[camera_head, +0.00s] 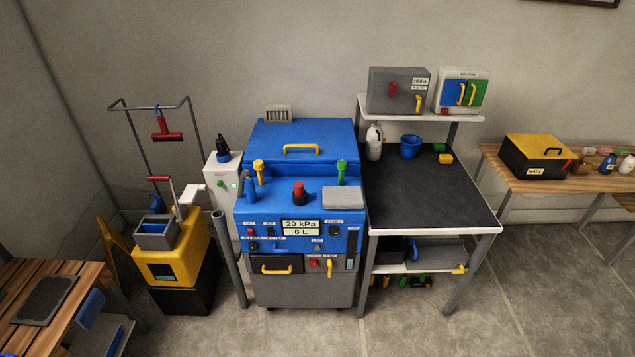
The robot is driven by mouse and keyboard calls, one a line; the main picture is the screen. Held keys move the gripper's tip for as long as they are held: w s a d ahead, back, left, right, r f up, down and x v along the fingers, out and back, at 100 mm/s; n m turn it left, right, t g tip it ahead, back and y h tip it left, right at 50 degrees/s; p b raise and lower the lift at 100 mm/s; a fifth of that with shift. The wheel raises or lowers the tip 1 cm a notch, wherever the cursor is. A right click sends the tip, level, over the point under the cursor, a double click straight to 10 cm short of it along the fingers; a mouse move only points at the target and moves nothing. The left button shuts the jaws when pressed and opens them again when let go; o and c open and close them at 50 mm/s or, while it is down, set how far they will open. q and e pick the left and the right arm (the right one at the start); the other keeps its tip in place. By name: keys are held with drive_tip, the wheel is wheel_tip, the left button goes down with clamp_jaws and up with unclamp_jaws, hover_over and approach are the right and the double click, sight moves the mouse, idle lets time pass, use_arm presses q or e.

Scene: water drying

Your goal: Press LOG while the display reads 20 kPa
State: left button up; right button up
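The blue machine (245,220) stands in the middle against the wall. Its white display (300,227) reads 20 kPa on the top line and 6 L below. Several small buttons and switches with tiny labels sit around the display. The labels are too small to tell surely which control is LOG. A red knob (298,191) stands on the machine's top ledge, left of a grey pad (344,198). Neither of my grippers is in view.
A dark-topped table (430,190) stands right of the machine, with a blue bucket (410,146) on it. A yellow and black unit (175,255) stands to the left. A slatted wooden bench (60,270) fills the lower left. The floor in front of the machine is clear.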

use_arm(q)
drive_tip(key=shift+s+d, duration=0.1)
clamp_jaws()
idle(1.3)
